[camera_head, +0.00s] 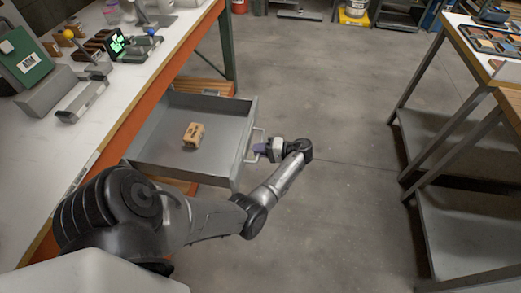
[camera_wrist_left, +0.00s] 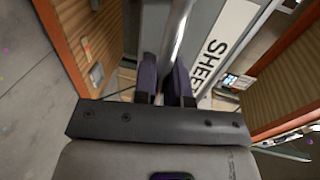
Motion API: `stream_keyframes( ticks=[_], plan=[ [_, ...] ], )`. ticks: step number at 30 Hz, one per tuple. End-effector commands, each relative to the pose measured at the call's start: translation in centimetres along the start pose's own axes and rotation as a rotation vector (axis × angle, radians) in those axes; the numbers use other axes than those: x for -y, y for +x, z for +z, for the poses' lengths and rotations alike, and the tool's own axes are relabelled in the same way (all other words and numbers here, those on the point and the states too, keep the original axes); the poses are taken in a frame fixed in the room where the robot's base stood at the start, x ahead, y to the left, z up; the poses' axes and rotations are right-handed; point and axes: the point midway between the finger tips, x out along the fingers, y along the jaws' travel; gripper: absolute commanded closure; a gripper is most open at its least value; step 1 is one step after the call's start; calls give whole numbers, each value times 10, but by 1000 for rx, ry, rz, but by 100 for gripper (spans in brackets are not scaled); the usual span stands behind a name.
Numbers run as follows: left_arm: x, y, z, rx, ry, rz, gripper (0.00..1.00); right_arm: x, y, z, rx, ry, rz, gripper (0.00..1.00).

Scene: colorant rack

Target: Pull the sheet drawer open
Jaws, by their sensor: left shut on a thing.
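The sheet drawer (camera_head: 170,118) is a grey metal drawer under the white bench. It stands well out from the bench in the head view, and its inside is visible. A small tan block (camera_head: 193,135) lies in it. Its bar handle (camera_head: 254,143) is on the front face. My left gripper (camera_head: 262,148) is at the handle. In the left wrist view the fingers (camera_wrist_left: 166,80) are shut around the handle bar (camera_wrist_left: 176,35). A white label (camera_wrist_left: 222,42) reading "SHEE…" is beside the bar, partly cut off. My right gripper is not in view.
The white bench (camera_head: 45,150) with an orange edge carries several devices on the left. A grey shelved cart (camera_head: 455,185) stands on the right. The concrete floor (camera_head: 330,110) between them is clear. Buckets and shelving stand at the back.

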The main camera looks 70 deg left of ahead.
Motion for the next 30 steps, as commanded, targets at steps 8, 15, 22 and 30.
stream_keyframes(
  ticks=[8, 15, 22, 30],
  plan=[
    [1, 1, 0, 9, -3, 0, 100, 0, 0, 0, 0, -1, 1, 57],
    [1, 1, 0, 9, -3, 0, 83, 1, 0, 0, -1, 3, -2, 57],
    [0, 1, 0, 8, -2, 0, 63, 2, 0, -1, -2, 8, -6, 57],
    [0, -2, 0, 7, -1, 1, 63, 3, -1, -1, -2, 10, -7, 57]
  ],
)
